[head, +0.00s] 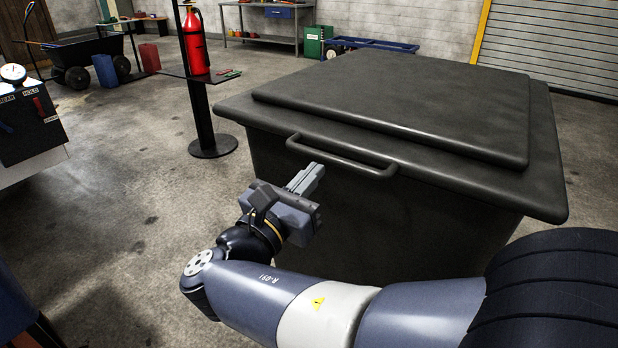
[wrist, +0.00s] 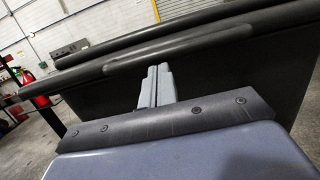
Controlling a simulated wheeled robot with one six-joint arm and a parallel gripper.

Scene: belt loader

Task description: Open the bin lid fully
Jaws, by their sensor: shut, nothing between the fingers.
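The bin (head: 380,220) is large, dark grey and box-shaped. Its lid (head: 400,95) lies flat and closed on top. A bar handle (head: 340,157) runs along the lid's front edge. My gripper (head: 312,172) is in front of the bin, just below the handle in the picture, with its fingers shut and empty. In the wrist view, the shut fingers (wrist: 157,72) point toward the handle (wrist: 180,47), their tips just under it. I cannot tell whether they touch it.
A red fire extinguisher (head: 194,42) stands on a small table with a black post (head: 201,115), left of the bin. A panel (head: 25,120) with a gauge and levers is at far left. A workbench (head: 265,38) and green bin (head: 317,42) are behind.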

